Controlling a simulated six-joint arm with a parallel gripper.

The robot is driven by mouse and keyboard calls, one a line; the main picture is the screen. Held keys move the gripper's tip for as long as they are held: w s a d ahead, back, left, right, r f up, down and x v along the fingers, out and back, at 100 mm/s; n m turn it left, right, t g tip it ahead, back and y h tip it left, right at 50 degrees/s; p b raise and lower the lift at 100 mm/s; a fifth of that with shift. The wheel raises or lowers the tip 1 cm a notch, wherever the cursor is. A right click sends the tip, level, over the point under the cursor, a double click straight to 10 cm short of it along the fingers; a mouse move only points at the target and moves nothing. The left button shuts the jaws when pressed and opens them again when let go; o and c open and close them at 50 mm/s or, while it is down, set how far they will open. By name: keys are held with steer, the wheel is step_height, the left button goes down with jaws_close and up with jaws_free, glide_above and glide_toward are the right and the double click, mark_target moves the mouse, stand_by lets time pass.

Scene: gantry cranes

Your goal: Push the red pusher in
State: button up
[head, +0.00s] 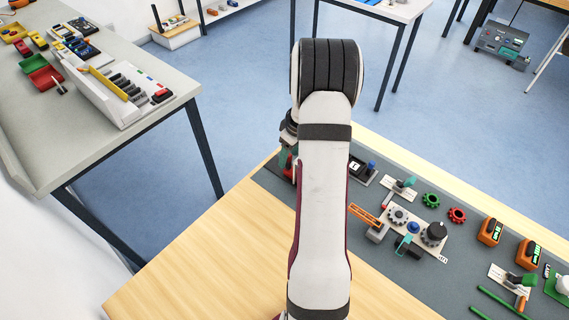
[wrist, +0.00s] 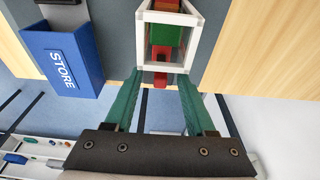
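In the wrist view, a white open-framed box (wrist: 143,48) stands on the grey mat near its edge. A green block (wrist: 165,36) sits inside it, with red parts on both sides. The red pusher (wrist: 160,80) seems to be the narrow red piece sticking out of the box's side towards my gripper. My gripper (wrist: 161,82) has its two green fingers spread apart, with the tips near the box's two near corners. The red pusher lies between the fingers with space on each side. I cannot tell whether the tips touch the box. In the head view my arm hides most of this.
A blue STORE bin (wrist: 62,55) stands left of the box in the wrist view. Bare wood (head: 215,250) is free at front left.

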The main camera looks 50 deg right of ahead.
step_height(320, 180, up, 7)
stand_by(0.6)
steer(key=s+a+r+m+y, duration=0.1)
steer(key=a+r, duration=0.4)
steer(key=a, duration=0.7)
steer(key=s+a+r+m, duration=0.15)
steer(key=a+r, duration=0.25)
steer(key=a, duration=0.8)
steer(key=s+a+m+g, duration=0.2)
steer(key=s+a+m, duration=0.1)
steer(key=s+a, duration=1)
steer(key=shift+s+y, duration=0.4)
steer(key=shift+s, duration=0.85)
